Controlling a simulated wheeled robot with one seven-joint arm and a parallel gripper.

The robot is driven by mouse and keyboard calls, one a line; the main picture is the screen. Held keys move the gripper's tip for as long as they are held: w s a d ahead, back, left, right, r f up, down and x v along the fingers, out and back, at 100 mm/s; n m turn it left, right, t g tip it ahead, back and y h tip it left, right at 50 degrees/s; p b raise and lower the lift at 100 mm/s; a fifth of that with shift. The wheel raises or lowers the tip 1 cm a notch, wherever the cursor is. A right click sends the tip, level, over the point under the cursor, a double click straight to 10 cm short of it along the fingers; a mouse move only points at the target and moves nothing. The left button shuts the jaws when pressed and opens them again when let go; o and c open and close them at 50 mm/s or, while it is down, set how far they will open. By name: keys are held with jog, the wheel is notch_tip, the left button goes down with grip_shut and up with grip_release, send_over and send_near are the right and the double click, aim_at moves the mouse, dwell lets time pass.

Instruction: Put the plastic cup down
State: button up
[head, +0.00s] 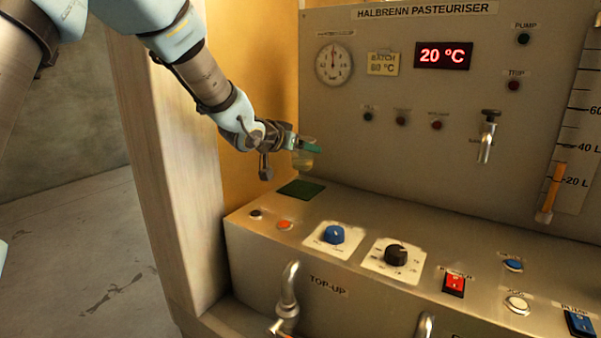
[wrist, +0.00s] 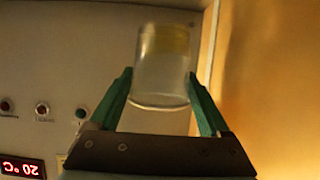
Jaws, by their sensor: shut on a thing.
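The plastic cup (wrist: 162,72) is clear, with a yellowish band toward its far end in the wrist view. It also shows in the head view (head: 303,160), partly covered by a finger. My gripper (head: 305,148) is shut on the cup; in the wrist view its green fingers (wrist: 160,92) stand on either side of it. The cup is held in the air above a dark green mat (head: 301,188) on the left end of the console top. A gap shows between cup and mat.
The upright panel with a gauge (head: 334,64) and a red display (head: 442,55) stands behind. Knobs and buttons, such as a blue knob (head: 334,234) and an orange button (head: 284,224), lie in front of the mat. A wooden post (head: 175,170) stands left.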

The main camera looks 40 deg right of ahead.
aim_at(296, 166)
jog(key=shift+f, duration=2.9)
jog(key=o, duration=1.4)
jog(key=shift+f, duration=0.1)
jog(key=shift+a+r+p, duration=0.1)
jog(key=shift+r+p, duration=0.1)
jog(key=shift+p, duration=0.1)
jog(key=b+v, duration=0.2)
jog(key=v, duration=1)
jog(key=shift+f, duration=0.15)
